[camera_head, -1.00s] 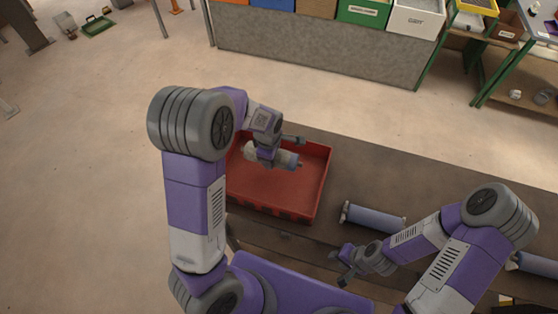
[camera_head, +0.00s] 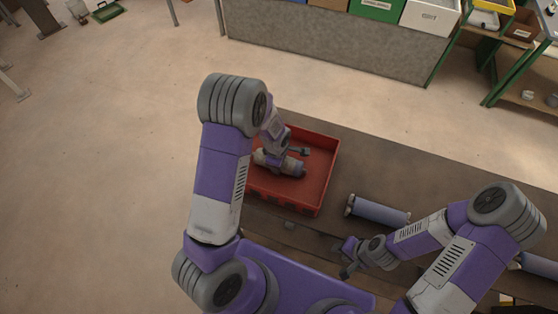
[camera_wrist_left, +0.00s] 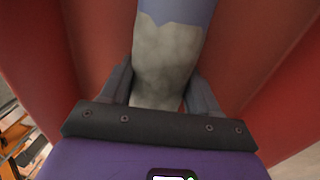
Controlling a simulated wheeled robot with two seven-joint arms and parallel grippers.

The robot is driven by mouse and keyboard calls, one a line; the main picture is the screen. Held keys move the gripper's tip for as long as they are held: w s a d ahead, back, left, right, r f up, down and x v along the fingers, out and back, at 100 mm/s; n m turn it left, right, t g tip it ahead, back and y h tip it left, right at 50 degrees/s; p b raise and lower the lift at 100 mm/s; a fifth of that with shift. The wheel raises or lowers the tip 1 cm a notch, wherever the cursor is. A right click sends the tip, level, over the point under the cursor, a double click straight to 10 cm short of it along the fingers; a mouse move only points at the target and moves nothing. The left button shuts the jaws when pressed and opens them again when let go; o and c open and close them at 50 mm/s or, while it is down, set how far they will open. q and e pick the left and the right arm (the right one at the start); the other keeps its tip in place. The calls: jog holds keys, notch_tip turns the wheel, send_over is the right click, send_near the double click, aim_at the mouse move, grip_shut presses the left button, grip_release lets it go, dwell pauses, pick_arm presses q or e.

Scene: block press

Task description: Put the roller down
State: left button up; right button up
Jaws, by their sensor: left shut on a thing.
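My left gripper (camera_head: 287,158) is shut on a roller (camera_head: 293,167) inside the red tray (camera_head: 292,203). In the left wrist view the roller (camera_wrist_left: 165,60) sits between the two dark fingers (camera_wrist_left: 160,92). It has a mottled grey-white section and a blue-grey section. The tray's red walls show on both sides of it. I cannot tell whether the roller touches the tray floor. My right gripper (camera_head: 346,258) is open and empty in front of the table, to the right of the tray.
Another blue-grey roller (camera_head: 379,211) lies on the brown table (camera_head: 400,170) right of the tray. A further roller (camera_head: 540,264) is partly hidden by my right arm. The table behind the tray is clear. A grey partition (camera_head: 330,45) with bins stands farther back.

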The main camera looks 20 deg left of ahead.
pick_arm(q)
jog(key=o, duration=1.5)
jog(key=shift+f, duration=0.1)
jog(key=r, duration=0.4)
jog(key=s+r, duration=0.1)
jog(key=r, duration=0.3)
jog(key=s+r, duration=0.1)
jog(key=r, duration=0.3)
jog(key=shift+d+r, duration=0.1)
